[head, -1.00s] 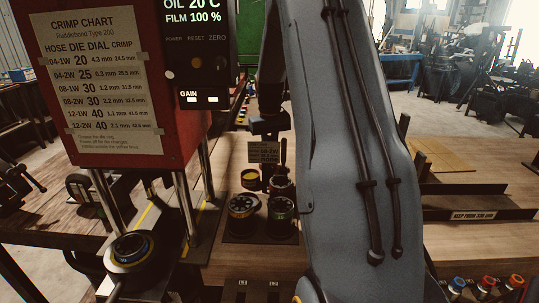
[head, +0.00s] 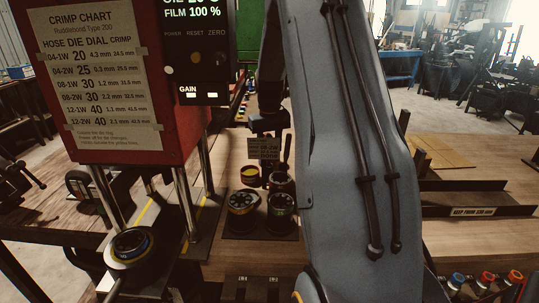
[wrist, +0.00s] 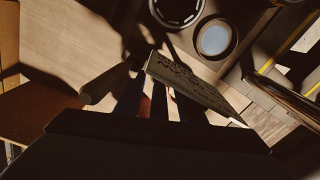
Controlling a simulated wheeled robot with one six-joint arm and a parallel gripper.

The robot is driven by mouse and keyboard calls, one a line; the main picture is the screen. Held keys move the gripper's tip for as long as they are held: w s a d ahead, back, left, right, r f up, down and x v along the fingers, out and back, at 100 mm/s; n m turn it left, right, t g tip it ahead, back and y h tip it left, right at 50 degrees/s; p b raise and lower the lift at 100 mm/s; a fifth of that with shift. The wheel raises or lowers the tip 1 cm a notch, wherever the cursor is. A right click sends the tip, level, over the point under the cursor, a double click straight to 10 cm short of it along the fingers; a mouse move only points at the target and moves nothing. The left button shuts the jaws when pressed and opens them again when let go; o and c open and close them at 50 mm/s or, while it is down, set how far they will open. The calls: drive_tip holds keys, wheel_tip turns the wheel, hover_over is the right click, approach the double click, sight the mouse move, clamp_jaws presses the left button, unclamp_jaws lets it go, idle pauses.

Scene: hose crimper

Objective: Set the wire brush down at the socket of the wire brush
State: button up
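My gripper (head: 270,128) hangs, dark and partly hidden behind my arm, above the back of the group of dies in the head view. A small lettered plate (head: 263,148) shows just below it; a lettered plate also shows close to my fingers in the wrist view (wrist: 190,84). A thin dark upright piece (head: 287,148) stands beside the plate; I cannot tell whether it is the wire brush. In the wrist view dark bars run out from my gripper, in deep shadow. I cannot tell fingers from a held object there, and the brush and its socket are not clearly visible.
Several round dies (head: 242,202) stand on a dark mat below my gripper. The red crimper (head: 180,110) with its chart and posts stands close on the left. A low dark rail (head: 475,213) crosses the bench at right.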

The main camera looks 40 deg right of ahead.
sight(270, 135)
wheel_tip(270, 135, up, 8)
drive_tip(key=b, duration=0.3)
drive_tip(key=shift+f, duration=0.1)
idle(0.4)
